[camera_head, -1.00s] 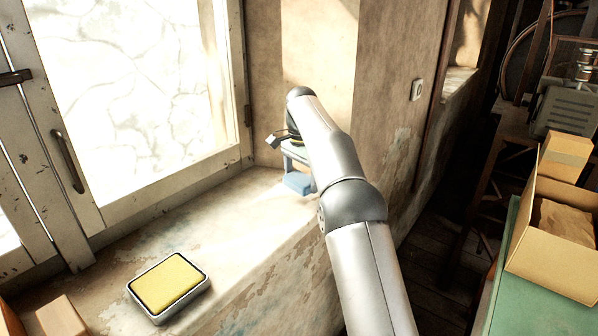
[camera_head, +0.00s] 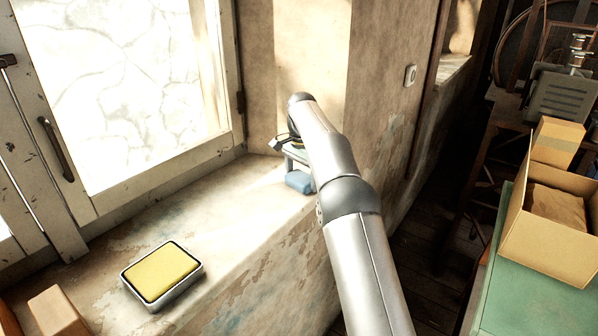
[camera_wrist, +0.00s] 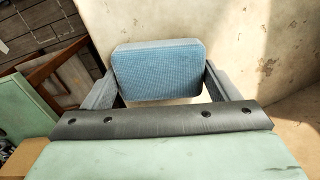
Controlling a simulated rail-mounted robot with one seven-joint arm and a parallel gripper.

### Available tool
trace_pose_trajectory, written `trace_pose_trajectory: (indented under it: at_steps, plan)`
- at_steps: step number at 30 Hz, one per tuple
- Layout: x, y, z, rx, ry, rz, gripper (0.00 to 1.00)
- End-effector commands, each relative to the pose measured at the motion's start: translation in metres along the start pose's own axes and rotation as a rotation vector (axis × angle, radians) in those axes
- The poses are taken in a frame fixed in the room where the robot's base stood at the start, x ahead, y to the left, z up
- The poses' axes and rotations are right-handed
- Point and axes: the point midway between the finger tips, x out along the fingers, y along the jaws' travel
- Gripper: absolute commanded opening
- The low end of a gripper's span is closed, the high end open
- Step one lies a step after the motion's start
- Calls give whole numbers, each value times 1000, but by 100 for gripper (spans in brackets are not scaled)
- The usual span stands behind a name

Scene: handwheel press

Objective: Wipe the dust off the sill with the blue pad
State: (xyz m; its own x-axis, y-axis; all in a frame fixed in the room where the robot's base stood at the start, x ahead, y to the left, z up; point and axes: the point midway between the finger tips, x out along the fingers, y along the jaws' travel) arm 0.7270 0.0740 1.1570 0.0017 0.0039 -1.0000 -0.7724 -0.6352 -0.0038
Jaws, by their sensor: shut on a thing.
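The blue pad (camera_head: 299,182) is at the far right part of the sill (camera_head: 215,215), by the wall corner. It also shows in the wrist view (camera_wrist: 158,70), between the two fingers. My gripper (camera_wrist: 160,88) is shut on the pad. In the head view my gripper (camera_head: 300,168) is partly hidden by my arm. The pad is at or close to the sill surface; I cannot tell whether it touches. The sill has pale, worn, patchy paint, and I cannot tell dust from flaking.
A metal tray with a yellow pad (camera_head: 162,275) lies on the near left of the sill. A cardboard block (camera_head: 57,312) is at the lower left. The window frame (camera_head: 160,186) borders the sill. An open carton (camera_head: 555,225) stands on a green bench at right.

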Motion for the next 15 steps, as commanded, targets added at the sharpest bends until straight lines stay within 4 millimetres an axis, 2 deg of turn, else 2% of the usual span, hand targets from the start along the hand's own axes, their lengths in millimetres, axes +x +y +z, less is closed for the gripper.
trace_pose_trajectory:
  at_steps: [3, 5, 15]
  plan:
    - [-3, -3, -6, -4, 0, 2, 60]
    - [7, -1, 0, -4, 0, 2, 60]
    - [4, 7, 23, 5, 0, 1, 60]
